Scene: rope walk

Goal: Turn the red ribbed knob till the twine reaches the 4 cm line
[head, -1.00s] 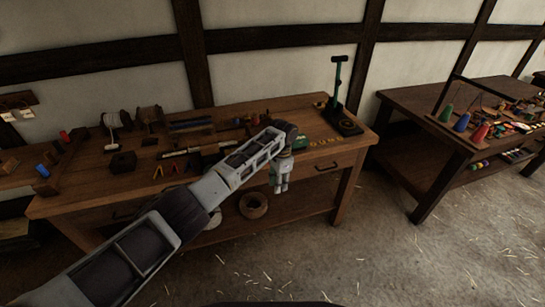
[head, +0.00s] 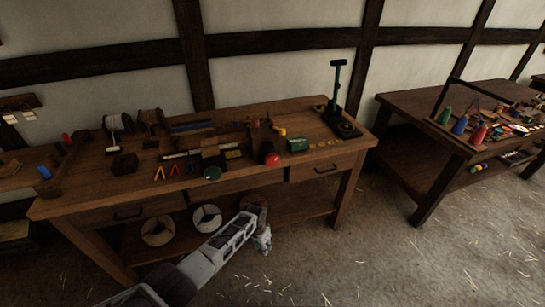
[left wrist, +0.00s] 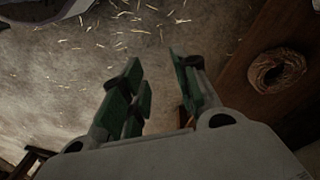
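A round red knob (head: 272,160) sits at the front edge of the workbench, right of the middle; its ribs are too small to make out. The twine and the 4 cm line cannot be made out at this size. My left gripper (head: 262,240) hangs below and in front of the bench top, well below the red knob and apart from it. In the left wrist view its green-padded fingers (left wrist: 158,95) are spread with nothing between them. My right gripper is not in view.
The workbench (head: 100,200) holds spools, pliers and a green box (head: 298,145) right of the red knob. A tall green-handled stand (head: 336,90) is at the right end. Rope coils lie on the lower shelf, one near my gripper (left wrist: 277,70). A second table (head: 400,115) stands right; floor in front is clear.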

